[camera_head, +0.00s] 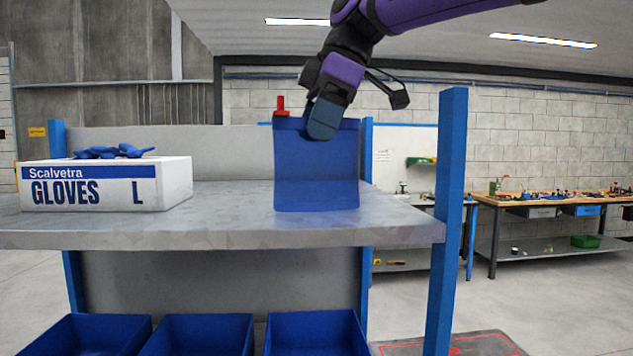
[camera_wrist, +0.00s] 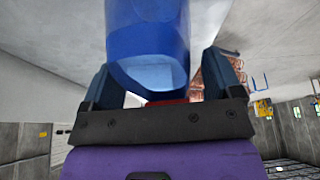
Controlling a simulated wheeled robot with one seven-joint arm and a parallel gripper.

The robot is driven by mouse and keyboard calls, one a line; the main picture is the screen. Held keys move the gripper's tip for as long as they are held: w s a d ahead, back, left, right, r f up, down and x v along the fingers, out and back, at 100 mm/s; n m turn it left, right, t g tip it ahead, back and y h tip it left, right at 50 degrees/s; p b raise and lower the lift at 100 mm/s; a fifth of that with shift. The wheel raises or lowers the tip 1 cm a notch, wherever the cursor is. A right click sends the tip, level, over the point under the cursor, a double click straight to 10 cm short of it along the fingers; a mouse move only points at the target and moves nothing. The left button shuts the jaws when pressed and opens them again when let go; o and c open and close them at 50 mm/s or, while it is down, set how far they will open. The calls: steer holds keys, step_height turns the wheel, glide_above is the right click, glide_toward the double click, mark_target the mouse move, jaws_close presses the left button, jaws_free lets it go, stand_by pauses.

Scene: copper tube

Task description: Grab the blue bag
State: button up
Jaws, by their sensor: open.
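The blue bag (camera_head: 316,182) stands upright on the grey shelf (camera_head: 235,222) in the head view. My gripper (camera_head: 322,122) is at the bag's top edge, pointing down, and hides part of its upper right. In the wrist view the blue bag (camera_wrist: 150,40) lies between the two spread fingers of my gripper (camera_wrist: 158,65). Whether either finger touches the bag cannot be told.
A white glove box (camera_head: 105,190) with blue gloves on top stands left on the shelf. A small red piece (camera_head: 281,104) shows at the bag's upper left. A blue post (camera_head: 447,215) rises at the right. Blue bins (camera_head: 197,335) sit below.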

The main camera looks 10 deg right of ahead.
steer(key=shift+f, duration=0.25)
steer(key=shift+c, duration=0.5)
steer(key=c, duration=1.1)
steer(key=shift+c, duration=0.2)
